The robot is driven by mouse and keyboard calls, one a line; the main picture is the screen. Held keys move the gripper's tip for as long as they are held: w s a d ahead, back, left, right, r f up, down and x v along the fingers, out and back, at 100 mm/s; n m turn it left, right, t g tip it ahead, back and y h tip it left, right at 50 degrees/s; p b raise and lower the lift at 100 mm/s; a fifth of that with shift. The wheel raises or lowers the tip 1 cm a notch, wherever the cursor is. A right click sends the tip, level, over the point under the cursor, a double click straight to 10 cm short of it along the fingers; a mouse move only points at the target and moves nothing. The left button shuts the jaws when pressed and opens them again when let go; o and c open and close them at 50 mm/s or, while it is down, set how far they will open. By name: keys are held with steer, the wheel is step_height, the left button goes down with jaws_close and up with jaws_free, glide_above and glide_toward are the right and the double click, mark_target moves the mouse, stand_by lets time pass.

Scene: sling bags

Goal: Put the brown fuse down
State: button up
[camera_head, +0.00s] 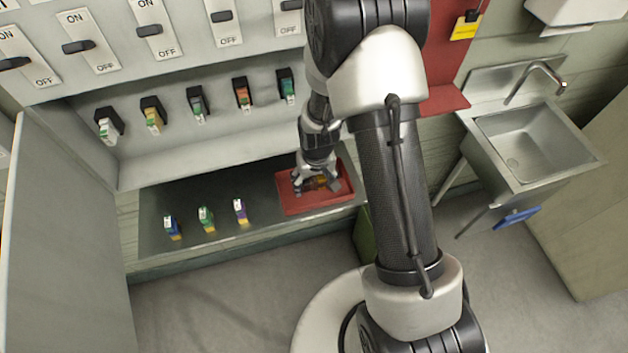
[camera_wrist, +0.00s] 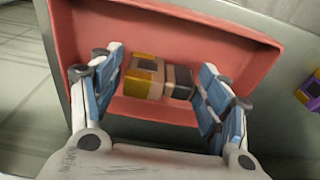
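A fuse with yellow, brown and dark parts (camera_wrist: 150,78) lies on its side in the red tray (camera_wrist: 225,50). It also shows small and partly covered in the head view (camera_head: 320,181), inside the same tray (camera_head: 318,203). My gripper (camera_wrist: 166,75) is over the tray, with one blue-padded finger on each side of the fuse. The fingers are apart, and a gap shows between the fuse and the right finger. The left finger is close to the fuse; I cannot tell if it touches. In the head view my gripper (camera_head: 316,187) is low in the tray.
Blue (camera_head: 172,228), green (camera_head: 206,219) and purple (camera_head: 240,211) fuses stand on the dark ledge left of the tray. Several fuses sit in holders on the panel above, below ON/OFF switches. An open cabinet door (camera_head: 65,230) stands left. A sink (camera_head: 530,145) is right.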

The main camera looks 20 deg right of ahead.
stand_by(0.3)
steer(key=s+r+t+p, duration=0.15)
steer(key=s+r, duration=0.25)
steer(key=r, duration=1)
steer(key=s+r+p, duration=0.2)
steer(key=s+r, duration=0.2)
steer(key=r, duration=1)
steer(key=s+r+t, duration=0.1)
steer(key=s+r, duration=0.7)
steer(key=s, duration=0.5)
steer(key=shift+s+r+t, duration=0.2)
steer(key=shift+s+t, duration=0.15)
steer(key=shift+s, duration=0.05)
steer(key=shift+d, duration=0.1)
